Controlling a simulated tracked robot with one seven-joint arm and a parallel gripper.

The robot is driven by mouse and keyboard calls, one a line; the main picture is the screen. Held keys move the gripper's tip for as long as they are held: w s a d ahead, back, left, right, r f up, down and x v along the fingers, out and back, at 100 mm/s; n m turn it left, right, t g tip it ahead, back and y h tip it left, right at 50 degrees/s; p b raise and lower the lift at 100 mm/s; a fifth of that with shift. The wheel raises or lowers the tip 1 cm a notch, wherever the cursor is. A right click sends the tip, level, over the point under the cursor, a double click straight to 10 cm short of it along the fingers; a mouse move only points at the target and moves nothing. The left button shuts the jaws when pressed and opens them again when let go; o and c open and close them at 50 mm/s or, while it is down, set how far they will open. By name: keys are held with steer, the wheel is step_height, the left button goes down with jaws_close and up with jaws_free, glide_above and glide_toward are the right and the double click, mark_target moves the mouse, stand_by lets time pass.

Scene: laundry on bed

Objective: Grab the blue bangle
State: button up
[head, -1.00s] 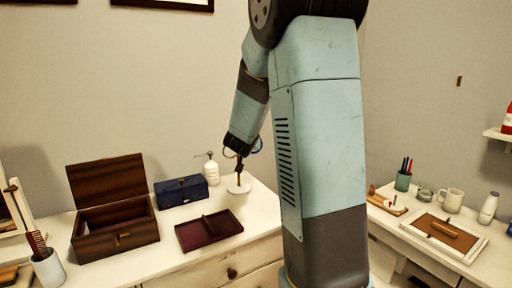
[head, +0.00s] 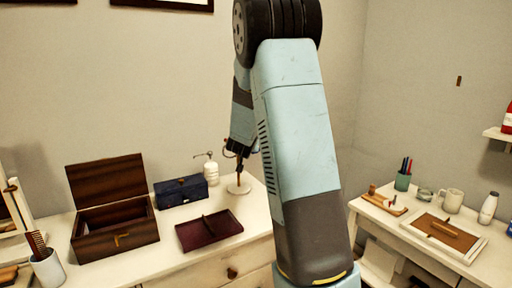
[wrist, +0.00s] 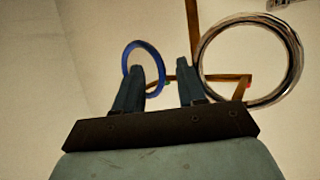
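The blue bangle (wrist: 161,62) is a thin ring, seen in the wrist view at the left arm of a wooden bangle stand (wrist: 194,22). My gripper (wrist: 160,67) is open, its two fingers apart. The left fingertip overlaps the ring's opening; I cannot tell whether it is inside the ring or in front of it. The ring's right side lies between the fingers. A larger silver-brown bangle (wrist: 296,62) is right of the right finger.
A white pump bottle (head: 210,172), a blue box (head: 181,191), a dark red tray (head: 208,230) and an open wooden box (head: 117,241) stand left of the stand on the white dresser (head: 160,266). A second desk with small items is at right.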

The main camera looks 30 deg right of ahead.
jaws_close()
stand_by(0.3)
stand_by(0.3)
